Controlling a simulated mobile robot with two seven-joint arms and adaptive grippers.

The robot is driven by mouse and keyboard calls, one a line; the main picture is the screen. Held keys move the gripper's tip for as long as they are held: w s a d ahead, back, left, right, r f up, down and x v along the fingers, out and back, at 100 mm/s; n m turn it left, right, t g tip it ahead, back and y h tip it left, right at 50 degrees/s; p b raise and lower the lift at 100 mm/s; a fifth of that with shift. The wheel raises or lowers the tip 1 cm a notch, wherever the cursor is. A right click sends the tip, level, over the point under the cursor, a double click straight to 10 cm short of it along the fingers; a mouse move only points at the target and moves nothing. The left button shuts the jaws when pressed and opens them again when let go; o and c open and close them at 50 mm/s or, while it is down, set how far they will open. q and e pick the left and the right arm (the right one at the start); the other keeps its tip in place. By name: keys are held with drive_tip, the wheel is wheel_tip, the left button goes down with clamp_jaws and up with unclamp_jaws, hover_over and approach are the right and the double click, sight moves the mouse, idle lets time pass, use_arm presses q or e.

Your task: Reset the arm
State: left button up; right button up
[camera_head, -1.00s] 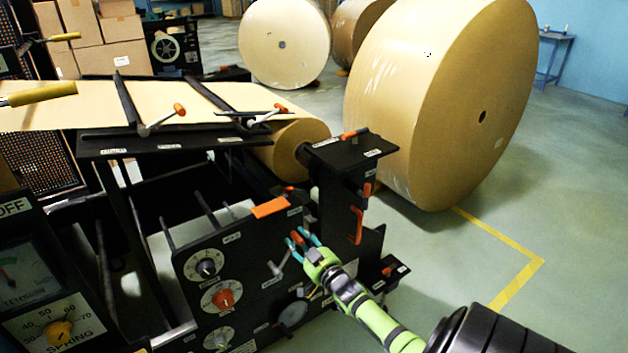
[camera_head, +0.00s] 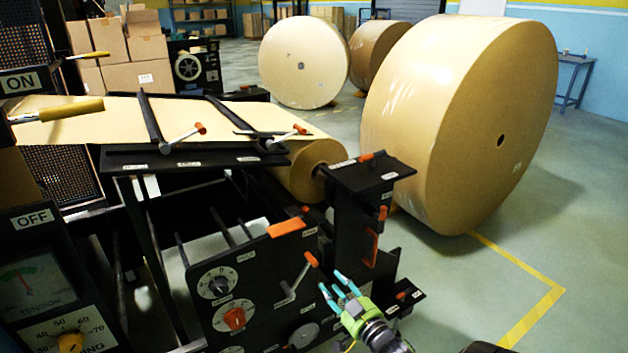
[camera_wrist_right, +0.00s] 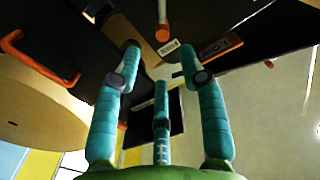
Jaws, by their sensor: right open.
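My right gripper (camera_head: 341,289) is green with teal fingers. It is in front of the black machine's lower right side, just right of a metal lever with an orange tip (camera_head: 311,259). In the right wrist view the gripper (camera_wrist_right: 160,75) has its teal fingers spread, with nothing between them. An orange-tipped lever (camera_wrist_right: 162,33) shows beyond the fingers there. My left gripper is not in view.
The black machine panel has dials, including a red knob (camera_head: 234,318), and an orange handle (camera_head: 375,248) on its upright. A small kraft roll (camera_head: 312,170) sits in the machine. A large kraft roll (camera_head: 440,130) stands behind right. Floor at the right is clear.

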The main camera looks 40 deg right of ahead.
drive_tip(key=s+a+f+n+g+y+p, duration=0.1)
drive_tip(key=s+a+f+g+p, duration=0.4)
drive_tip(key=f, duration=0.6)
drive_tip(key=s+a+f+n+g+y+p, duration=0.1)
drive_tip(key=s+a+f+g, duration=0.2)
drive_tip(key=s+a+f, duration=0.6)
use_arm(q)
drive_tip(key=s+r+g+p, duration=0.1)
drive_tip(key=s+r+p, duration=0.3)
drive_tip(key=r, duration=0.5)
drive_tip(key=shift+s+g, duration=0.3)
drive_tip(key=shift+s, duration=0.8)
use_arm(e)
drive_tip(key=s+a+f+n+g+y, duration=0.1)
drive_tip(key=s+a+f+g, duration=0.3)
drive_tip(key=s, duration=0.7)
drive_tip(key=s+a+f+n+g+y, duration=0.1)
drive_tip(key=s+a+f+n+g, duration=0.2)
drive_tip(key=s+a+f, duration=0.3)
drive_tip(key=s+f+g, duration=0.1)
drive_tip(key=s, duration=0.3)
drive_tip(key=shift+s+a+f, duration=0.2)
drive_tip(key=shift+s+f, duration=0.05)
drive_tip(key=shift+s, duration=0.1)
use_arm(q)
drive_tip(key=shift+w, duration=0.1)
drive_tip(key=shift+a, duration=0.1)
use_arm(e)
drive_tip(key=shift+w, duration=0.1)
